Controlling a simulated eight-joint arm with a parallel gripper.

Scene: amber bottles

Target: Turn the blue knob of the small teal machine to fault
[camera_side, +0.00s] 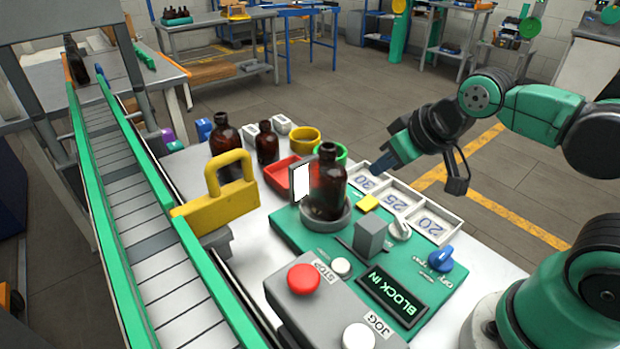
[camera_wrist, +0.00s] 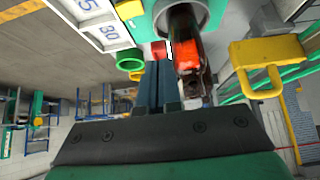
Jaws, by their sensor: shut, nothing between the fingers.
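The small teal machine (camera_side: 300,236) lies on the white table, with a display reading "BLOCK IN". Its blue knob (camera_side: 441,259) is at the right corner; the small lettering around it is too small to read surely. My gripper (camera_side: 378,174) is above the numbered trays, up and left of the blue knob and apart from it. Its fingers also show in the wrist view (camera_wrist: 158,88), shut and empty. The blue knob is not in the wrist view, where part of the teal machine (camera_wrist: 144,28) shows at the top.
An amber bottle (camera_side: 328,180) stands in the machine's round seat. A white knob (camera_side: 400,229) and grey block (camera_side: 370,237) are near the blue knob. A red stop button (camera_side: 303,279), yellow padlock (camera_side: 220,205), numbered trays (camera_side: 407,197) and conveyor (camera_side: 150,245) surround it.

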